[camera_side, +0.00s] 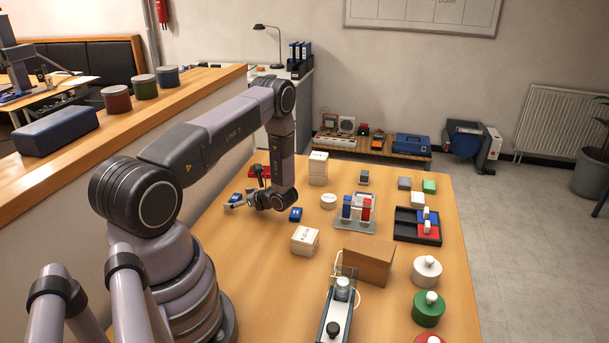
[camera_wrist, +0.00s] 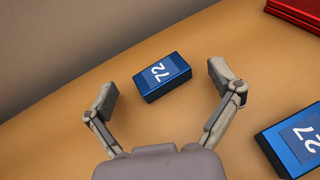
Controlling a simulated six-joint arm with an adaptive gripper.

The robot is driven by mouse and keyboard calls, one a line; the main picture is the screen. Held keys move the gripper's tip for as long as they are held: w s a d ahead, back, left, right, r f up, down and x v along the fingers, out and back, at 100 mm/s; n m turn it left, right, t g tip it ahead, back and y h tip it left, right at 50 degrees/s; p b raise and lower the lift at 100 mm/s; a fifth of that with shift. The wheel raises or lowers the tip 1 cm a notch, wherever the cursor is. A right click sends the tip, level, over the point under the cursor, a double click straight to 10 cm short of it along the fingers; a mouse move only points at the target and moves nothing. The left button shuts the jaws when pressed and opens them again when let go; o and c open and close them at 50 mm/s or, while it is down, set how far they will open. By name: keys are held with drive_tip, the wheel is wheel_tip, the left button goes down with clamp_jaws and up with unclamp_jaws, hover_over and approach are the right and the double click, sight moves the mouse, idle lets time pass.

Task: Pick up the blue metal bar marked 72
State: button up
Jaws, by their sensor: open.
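The blue metal bar marked 72 (camera_wrist: 162,77) lies flat on the wooden table in the wrist view, slightly tilted in the picture. A small patch of blue by my gripper in the side view (camera_side: 237,198) seems to be this bar, partly hidden. My gripper (camera_wrist: 163,82) is open, with one finger left of the bar and one right of it. Both fingers look apart from the bar, and nothing is held. In the side view my gripper (camera_side: 245,193) is low over the table's left part; its exact height above the bar is hard to tell.
A second blue bar, marked 27 (camera_wrist: 290,142), lies at the lower right of the wrist view. A red block (camera_wrist: 298,10) is at its upper right. White boxes (camera_side: 305,241), a stand with blue and red pieces (camera_side: 343,224) and a black tray (camera_side: 403,231) stand farther right.

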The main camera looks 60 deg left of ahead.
drive_tip(key=shift+c, duration=0.2)
drive_tip(key=c, duration=1.2)
